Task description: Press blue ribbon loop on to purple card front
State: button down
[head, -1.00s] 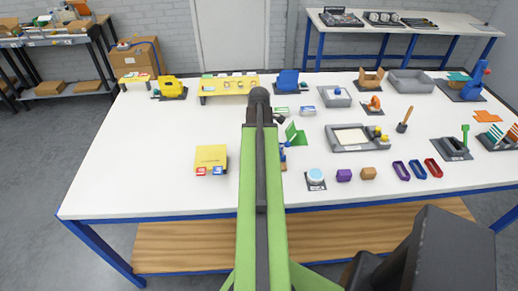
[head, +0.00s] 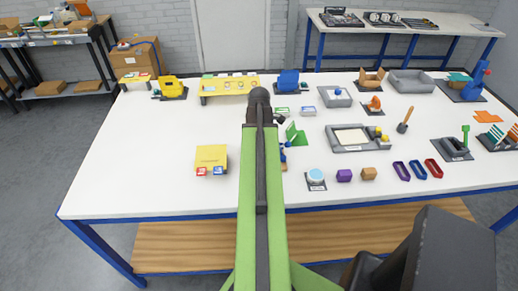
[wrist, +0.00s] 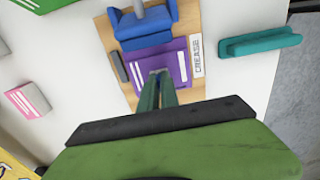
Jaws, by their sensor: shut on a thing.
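In the wrist view the purple card (wrist: 148,60) lies on a wooden board marked CREASE (wrist: 196,57), with white lines on its face. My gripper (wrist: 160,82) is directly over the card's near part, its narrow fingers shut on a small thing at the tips. Only a bluish-grey bit of that thing shows, which fits the blue ribbon loop; the fingers hide the rest. I cannot tell whether it touches the card. In the head view my arm hides the gripper and most of the board.
A blue block (wrist: 147,27) with a grey post stands on the board just beyond the card. A teal holder (wrist: 260,40) lies to the right, a pink-and-white pad (wrist: 28,100) to the left.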

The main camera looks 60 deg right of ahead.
jog(key=shift+f+b, duration=0.45)
dwell(0.9)
jog(key=c, duration=1.5)
grip_release()
jog(key=shift+o, duration=0.3)
jog(key=shift+o, duration=1.2)
jog(key=shift+r, duration=0.15)
jog(key=shift+r+p, duration=4)
jog(key=shift+p, duration=0.2)
jog(key=shift+f, duration=0.1)
